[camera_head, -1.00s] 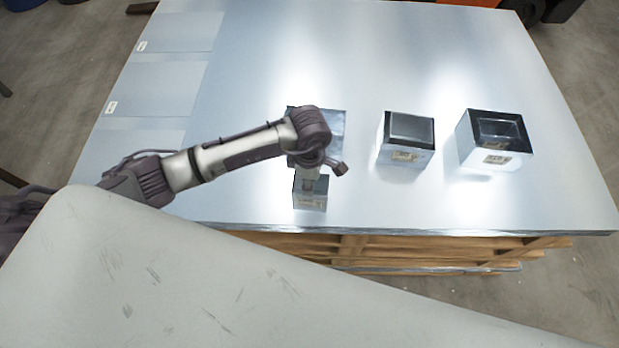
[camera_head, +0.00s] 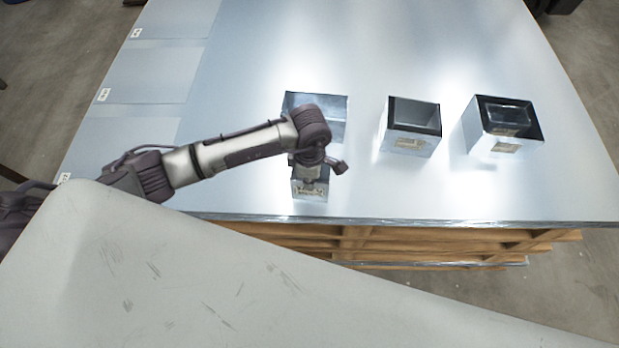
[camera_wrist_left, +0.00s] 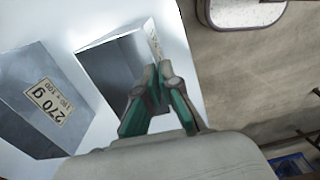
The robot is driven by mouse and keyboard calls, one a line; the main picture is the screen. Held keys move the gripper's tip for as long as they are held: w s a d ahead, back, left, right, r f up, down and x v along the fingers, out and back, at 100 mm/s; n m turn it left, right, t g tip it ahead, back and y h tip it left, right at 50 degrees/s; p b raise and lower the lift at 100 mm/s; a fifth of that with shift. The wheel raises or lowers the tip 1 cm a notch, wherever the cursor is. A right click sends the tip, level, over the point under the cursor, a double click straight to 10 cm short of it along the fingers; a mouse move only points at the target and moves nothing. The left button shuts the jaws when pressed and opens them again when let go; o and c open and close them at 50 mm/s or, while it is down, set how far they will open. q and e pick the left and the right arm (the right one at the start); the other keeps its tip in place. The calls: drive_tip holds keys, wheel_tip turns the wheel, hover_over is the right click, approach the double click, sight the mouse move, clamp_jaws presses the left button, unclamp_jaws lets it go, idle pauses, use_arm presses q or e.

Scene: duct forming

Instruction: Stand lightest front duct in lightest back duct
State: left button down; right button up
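The small sheet-metal duct (camera_head: 309,192) stands near the pallet's front edge with a paper label on its front. My left gripper (camera_head: 311,184) points down at it. In the left wrist view the two green-padded fingers (camera_wrist_left: 158,72) sit close together at the labelled wall of this open duct (camera_wrist_left: 112,62); whether they press on it I cannot tell. A larger duct (camera_head: 320,103) stands just behind, partly hidden by my arm. Its label reads 270 g in the wrist view (camera_wrist_left: 35,115). A middle duct (camera_head: 412,128) and a wider dark-rimmed right duct (camera_head: 503,128) have unreadable labels. My right gripper is out of view.
The ducts stand on a shiny metal sheet (camera_head: 400,50) over a wooden pallet (camera_head: 400,245). The sheet is clear behind the ducts and between the right ones. Flat labelled panels (camera_head: 150,70) lie at the left.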

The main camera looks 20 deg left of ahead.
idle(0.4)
use_arm(q)
drive_tip(key=shift+r, duration=0.15)
wheel_tip(320, 180, up, 9)
drive_tip(key=p, duration=0.6)
drive_tip(key=shift+a, duration=0.1)
